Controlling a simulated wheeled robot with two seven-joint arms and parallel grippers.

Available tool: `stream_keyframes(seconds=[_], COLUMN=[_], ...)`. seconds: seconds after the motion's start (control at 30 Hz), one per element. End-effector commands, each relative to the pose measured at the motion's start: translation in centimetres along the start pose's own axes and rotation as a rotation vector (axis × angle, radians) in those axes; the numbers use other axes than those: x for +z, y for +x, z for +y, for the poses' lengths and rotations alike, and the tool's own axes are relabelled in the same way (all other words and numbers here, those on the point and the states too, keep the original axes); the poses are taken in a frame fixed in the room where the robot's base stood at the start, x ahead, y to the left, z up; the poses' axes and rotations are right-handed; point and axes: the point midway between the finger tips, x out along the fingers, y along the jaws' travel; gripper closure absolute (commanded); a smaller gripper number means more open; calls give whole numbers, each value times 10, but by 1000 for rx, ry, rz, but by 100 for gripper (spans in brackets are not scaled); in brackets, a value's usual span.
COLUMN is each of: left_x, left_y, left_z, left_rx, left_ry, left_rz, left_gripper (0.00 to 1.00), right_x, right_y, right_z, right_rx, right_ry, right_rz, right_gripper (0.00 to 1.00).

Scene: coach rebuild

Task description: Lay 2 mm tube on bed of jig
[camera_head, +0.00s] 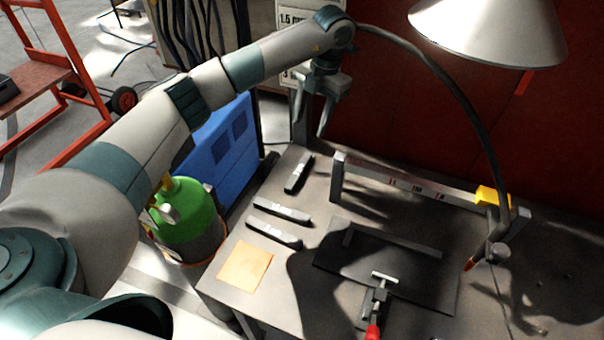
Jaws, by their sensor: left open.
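My left gripper (313,122) hangs at the back of the workbench, fingers pointing down, open with nothing seen between them. Three short grey pieces with pale markings, possibly the tubes, lie on the left part of the bench: one at the back (298,174), one in the middle (281,210) and one nearer (273,232). The markings are too small to read, so I cannot tell which is 2 mm. The apparent jig, a dark plate (338,262) with a raised bar (398,242) and a red-handled clamp (379,297), lies right of them. My right gripper is not in view.
A long rail (405,184) on uprights stands behind the jig. A torch (486,250) with a black cable hangs at right, near a yellow block (488,196). A lamp shade (489,30) overhangs the back. A tan square (245,266) lies at the front left corner.

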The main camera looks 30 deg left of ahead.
Motion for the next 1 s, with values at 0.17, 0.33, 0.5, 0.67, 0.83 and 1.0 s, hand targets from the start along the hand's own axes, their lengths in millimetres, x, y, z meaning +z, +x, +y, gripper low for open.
stream_keyframes(seconds=[0.17,0.33,0.5,0.67,0.83,1.0], left_x=[1,1,0,0,-1,-1], left_y=[6,6,7,17,41,71], left_z=[0,0,-1,0,0,-1], left_rx=[1,0,0,0,0,-1], left_ry=[-1,-1,-1,-1,-1,-1], left_rz=[0,0,0,2,4,5], left_gripper=[52,52,52,52,52,52], right_x=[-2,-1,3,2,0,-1], right_y=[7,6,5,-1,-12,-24], right_z=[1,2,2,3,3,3], right_rx=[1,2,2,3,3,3], right_ry=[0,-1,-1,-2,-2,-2], right_rz=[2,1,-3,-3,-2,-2], right_gripper=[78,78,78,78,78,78])
